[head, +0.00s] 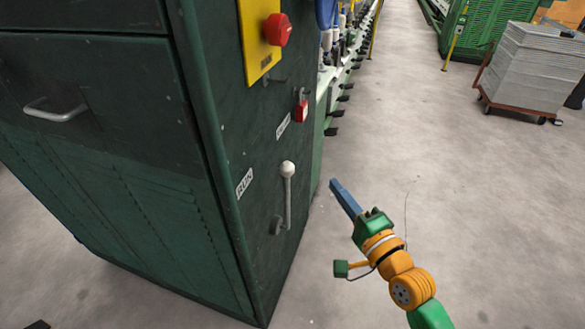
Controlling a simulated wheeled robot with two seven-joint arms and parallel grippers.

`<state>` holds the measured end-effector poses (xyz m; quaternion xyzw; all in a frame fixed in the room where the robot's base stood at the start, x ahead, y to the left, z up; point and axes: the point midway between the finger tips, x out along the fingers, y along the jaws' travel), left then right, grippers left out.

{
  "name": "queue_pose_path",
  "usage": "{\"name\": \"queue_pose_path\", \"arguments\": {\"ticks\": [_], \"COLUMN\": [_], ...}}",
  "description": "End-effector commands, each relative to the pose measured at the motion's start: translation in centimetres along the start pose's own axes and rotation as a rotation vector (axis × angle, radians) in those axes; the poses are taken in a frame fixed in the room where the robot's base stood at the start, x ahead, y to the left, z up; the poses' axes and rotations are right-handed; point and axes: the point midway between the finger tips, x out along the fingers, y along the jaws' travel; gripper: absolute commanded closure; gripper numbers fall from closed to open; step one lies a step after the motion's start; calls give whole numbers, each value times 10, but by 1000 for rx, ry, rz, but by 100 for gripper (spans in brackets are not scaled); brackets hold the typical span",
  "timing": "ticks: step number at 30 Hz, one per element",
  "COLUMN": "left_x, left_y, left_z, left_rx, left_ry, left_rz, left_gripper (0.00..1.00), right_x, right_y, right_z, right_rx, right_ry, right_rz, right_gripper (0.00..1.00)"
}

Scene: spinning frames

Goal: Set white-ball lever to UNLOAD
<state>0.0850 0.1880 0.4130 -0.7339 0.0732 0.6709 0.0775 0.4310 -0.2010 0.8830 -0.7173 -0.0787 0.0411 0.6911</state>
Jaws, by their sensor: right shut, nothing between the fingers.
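The white-ball lever (288,170) is on the dark green end face of the machine (228,120). Its white ball is at the top and its grey rod hangs below, down to a dark pivot near the face's lower part. A RUN label (244,183) is to the left of the ball. A second label (283,126) sits above it, too small to read; I cannot make out UNLOAD. My right gripper (336,186) is shut and empty, its blue-grey fingers pointing up and left, to the right of the lever and apart from it. My left gripper is not in view.
Above the lever are a red tag-like part (301,110) and a yellow panel (258,40) with a red knob (277,29). A row of spindles (345,50) runs back behind the machine. A loaded cart (530,68) stands far right. The floor around my right arm is clear.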

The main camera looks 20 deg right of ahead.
Motion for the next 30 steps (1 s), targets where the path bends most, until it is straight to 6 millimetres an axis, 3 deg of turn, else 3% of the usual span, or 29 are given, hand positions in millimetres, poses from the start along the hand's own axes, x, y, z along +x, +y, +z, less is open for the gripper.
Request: {"name": "queue_pose_path", "arguments": {"ticks": [7, 19, 24, 30], "left_x": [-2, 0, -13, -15], "left_y": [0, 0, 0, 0], "left_z": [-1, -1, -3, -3], "left_rx": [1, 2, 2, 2], "left_ry": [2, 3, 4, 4], "left_rz": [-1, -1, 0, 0], "left_gripper": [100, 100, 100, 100], "right_x": [14, 100, 92, 87], "right_y": [0, 0, -1, 1], "right_z": [-1, 0, 25, 37], "right_rx": [-1, -2, 1, -2], "right_ry": [1, 1, 0, 1], "right_rz": [-1, 0, 4, 2], "right_gripper": [100, 100, 100, 100]}}
